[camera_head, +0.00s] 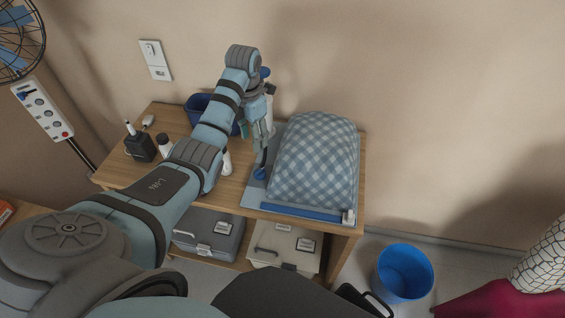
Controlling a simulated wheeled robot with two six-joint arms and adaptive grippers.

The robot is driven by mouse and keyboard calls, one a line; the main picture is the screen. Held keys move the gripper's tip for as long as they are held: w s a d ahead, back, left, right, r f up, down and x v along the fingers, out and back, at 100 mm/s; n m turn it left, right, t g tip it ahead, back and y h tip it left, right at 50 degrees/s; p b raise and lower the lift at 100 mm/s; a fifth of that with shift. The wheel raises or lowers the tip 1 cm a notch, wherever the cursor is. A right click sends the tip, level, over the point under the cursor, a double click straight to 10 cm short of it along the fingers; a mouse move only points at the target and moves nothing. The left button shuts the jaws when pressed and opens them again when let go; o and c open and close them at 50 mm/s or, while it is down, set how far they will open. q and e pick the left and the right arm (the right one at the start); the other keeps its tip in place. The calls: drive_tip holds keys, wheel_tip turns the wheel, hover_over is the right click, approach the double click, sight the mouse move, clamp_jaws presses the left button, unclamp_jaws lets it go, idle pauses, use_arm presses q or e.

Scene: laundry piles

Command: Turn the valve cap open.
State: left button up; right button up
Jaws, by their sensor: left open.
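A small round blue piece, which looks like the valve cap (260,174), lies on the flat left edge of a blue-grey bag base on the wooden table. A puffy blue-and-white checkered bundle (313,165) rises from the base just to the right. My left gripper (263,160) points down right above the cap and is open. Its fingertips are close to the cap, but I cannot tell whether they touch it. My left arm crosses the table from the lower left. My right gripper is not in view.
Two storage boxes sit below, one grey (208,236) and one beige (286,248). A blue bucket (403,272) stands on the floor at right. A fan (20,40) is upper left.

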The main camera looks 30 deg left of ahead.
sight(259, 171)
use_arm(q)
drive_tip(key=f+b, duration=1.3)
drive_tip(key=shift+w+d+f, duration=0.15)
drive_tip(key=shift+d+f, duration=0.15)
drive_tip(key=shift+d, duration=0.05)
drive_tip(key=shift+f+b, duration=0.4)
drive_tip(key=shift+f, duration=0.1)
drive_tip(key=shift+r, duration=0.15)
